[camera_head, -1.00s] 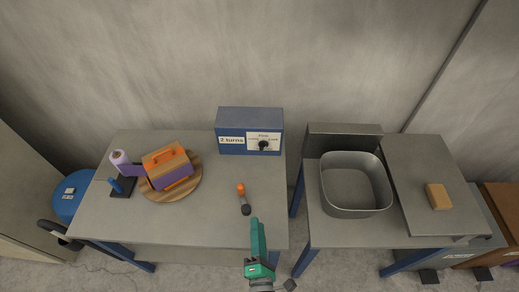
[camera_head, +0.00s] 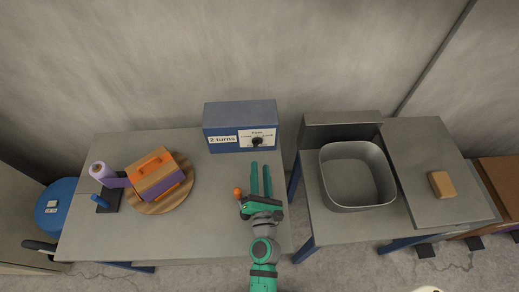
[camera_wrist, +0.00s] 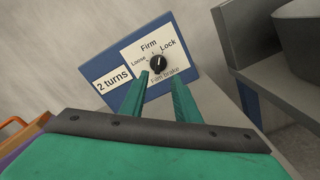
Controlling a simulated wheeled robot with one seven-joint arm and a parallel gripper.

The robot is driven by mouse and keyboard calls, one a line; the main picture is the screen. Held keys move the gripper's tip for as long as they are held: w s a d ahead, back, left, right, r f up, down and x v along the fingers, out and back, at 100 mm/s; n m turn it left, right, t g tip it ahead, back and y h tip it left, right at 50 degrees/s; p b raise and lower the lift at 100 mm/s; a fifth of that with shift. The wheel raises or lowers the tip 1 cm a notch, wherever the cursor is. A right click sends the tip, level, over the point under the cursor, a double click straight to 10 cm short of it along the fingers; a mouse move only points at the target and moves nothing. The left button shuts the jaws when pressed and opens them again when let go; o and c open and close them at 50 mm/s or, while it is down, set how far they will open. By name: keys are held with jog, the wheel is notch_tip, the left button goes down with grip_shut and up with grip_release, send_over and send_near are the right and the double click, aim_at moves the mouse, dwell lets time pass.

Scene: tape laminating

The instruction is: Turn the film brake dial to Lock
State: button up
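The film brake dial (camera_head: 257,142) is a black knob on the white label of a blue box (camera_head: 240,114) at the back of the left table. In the wrist view the dial (camera_wrist: 158,64) sits below the words Loose, Firm and Lock; its pale pointer mark is near Firm, though the exact setting is hard to read. My green gripper (camera_head: 261,165) is in front of the box with its fingers apart and nothing between them. In the wrist view the fingertips (camera_wrist: 161,80) are just short of the dial and lower in the picture.
An orange and purple box (camera_head: 155,175) sits on a round wooden turntable (camera_head: 176,196), beside a purple film roll (camera_head: 102,173) on a stand. An orange-tipped tool (camera_head: 238,191) is partly hidden by my gripper. A metal basin (camera_head: 357,177) stands right; the table's middle is clear.

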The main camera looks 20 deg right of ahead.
aim_at(257, 146)
jog(key=x, duration=0.8)
jog(key=shift+w+a, duration=0.15)
jog(key=shift+a, duration=0.05)
grip_shut()
